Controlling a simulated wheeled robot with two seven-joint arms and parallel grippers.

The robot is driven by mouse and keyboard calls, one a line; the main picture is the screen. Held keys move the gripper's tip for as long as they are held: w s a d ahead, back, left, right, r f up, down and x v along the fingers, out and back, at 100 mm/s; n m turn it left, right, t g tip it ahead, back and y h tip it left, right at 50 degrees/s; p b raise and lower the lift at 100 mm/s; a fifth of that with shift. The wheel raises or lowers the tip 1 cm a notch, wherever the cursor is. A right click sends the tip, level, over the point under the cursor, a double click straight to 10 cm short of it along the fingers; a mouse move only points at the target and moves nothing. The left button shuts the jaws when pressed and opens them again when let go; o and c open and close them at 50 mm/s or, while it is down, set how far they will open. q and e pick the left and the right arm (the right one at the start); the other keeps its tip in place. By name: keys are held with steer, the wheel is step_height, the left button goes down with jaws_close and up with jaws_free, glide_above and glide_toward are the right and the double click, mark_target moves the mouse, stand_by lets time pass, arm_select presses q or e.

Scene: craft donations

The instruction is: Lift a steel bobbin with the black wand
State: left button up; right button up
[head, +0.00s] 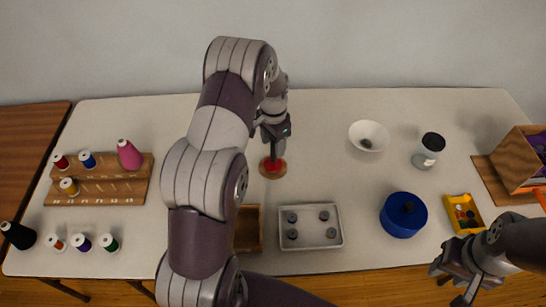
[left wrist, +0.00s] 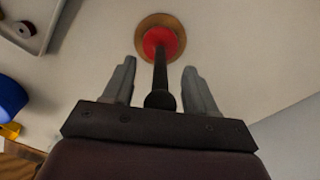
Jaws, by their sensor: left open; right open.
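The black wand (left wrist: 161,78) stands upright in a red piece on a round wooden base (left wrist: 147,22). In the head view the red piece and base (head: 272,168) lie just below my left gripper (head: 275,136). In the left wrist view my left gripper (left wrist: 159,66) is open, with a finger on each side of the wand and gaps between. Several steel bobbins (head: 292,217) sit in a pale grey tray (head: 311,246) at the front middle; a corner of the tray (left wrist: 42,42) shows in the left wrist view. My right gripper (head: 449,285) is open and empty at the front right.
A blue pot (head: 404,214), yellow tray (head: 476,226), white bowl (head: 367,130) with a dark item, and black-lidded jar (head: 428,150) stand right. A thread rack (head: 98,190) and loose spools are left. My left arm partly hides a brown wooden tray (head: 247,228).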

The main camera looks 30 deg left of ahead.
arm_select(q)
steer(key=shift+f, duration=0.2)
jaws_close()
steer(key=shift+r, duration=0.15)
